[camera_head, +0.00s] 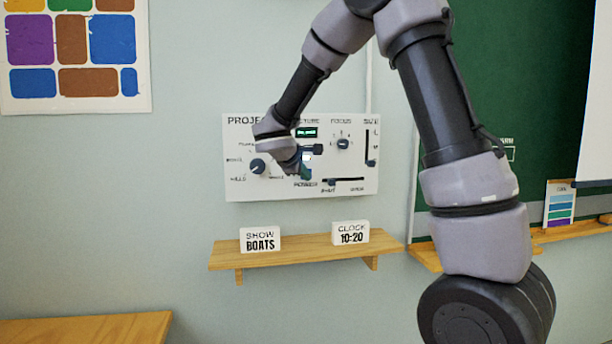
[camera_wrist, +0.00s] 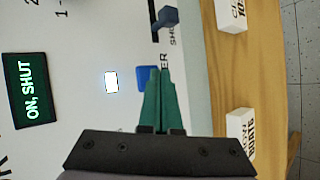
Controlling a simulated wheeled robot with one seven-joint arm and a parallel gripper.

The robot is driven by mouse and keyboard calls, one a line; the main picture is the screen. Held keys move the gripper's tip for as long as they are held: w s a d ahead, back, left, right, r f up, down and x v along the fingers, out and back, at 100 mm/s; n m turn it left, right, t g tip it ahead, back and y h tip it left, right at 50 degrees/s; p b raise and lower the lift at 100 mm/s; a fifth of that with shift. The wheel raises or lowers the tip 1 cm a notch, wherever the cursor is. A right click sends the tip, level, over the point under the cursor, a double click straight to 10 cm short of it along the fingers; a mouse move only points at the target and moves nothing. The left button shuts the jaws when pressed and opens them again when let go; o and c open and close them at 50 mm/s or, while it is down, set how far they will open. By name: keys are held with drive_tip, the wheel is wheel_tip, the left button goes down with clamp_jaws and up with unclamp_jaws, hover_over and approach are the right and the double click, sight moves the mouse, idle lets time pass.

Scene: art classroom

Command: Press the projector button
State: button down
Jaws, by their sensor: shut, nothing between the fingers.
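The white projector panel (camera_head: 240,190) is fixed to the wall and carries knobs, sliders and a small display. The dark display (camera_wrist: 30,90) reads "ON, SHUT" in the wrist view. A white lit lamp (camera_wrist: 111,82) glows beside a blue button (camera_wrist: 143,78). My gripper (camera_head: 306,173) is in front of the lower middle of the panel. In the wrist view its green fingers (camera_wrist: 158,72) are shut with nothing between them. Their tips overlap the blue button and hide part of it. I cannot tell whether they touch it.
A round knob (camera_head: 258,166) is left of my gripper, a focus knob (camera_head: 343,143) to the right. A horizontal slider (camera_head: 345,180) is just right of the fingers. Below, a wooden shelf (camera_head: 300,255) holds signs reading "SHOW BOATS" (camera_head: 260,239) and "CLOCK 10:20" (camera_head: 350,233).

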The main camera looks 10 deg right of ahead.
drive_tip(key=s, duration=0.6)
idle(0.5)
drive_tip(key=s+d+r+m+g+y, duration=0.1)
drive_tip(key=s+d+r+m+g, duration=0.1)
drive_tip(key=s+d+m, duration=0.45)
drive_tip(key=s+d+r+m+g+y, duration=0.1)
drive_tip(key=s+d+m+g, duration=0.2)
drive_tip(key=s, duration=0.6)
drive_tip(key=s+a+r+m+t+y, duration=0.1)
drive_tip(key=s+r+m+y, duration=0.1)
drive_tip(key=s, duration=0.3)
drive_tip(key=s+a+r+m+t+y, duration=0.1)
drive_tip(key=s+r+m+y, duration=0.1)
drive_tip(key=s+m+y, duration=0.2)
drive_tip(key=shift+s+a+m+y, duration=0.35)
drive_tip(key=shift+s+m, duration=0.2)
drive_tip(key=shift+s, duration=0.6)
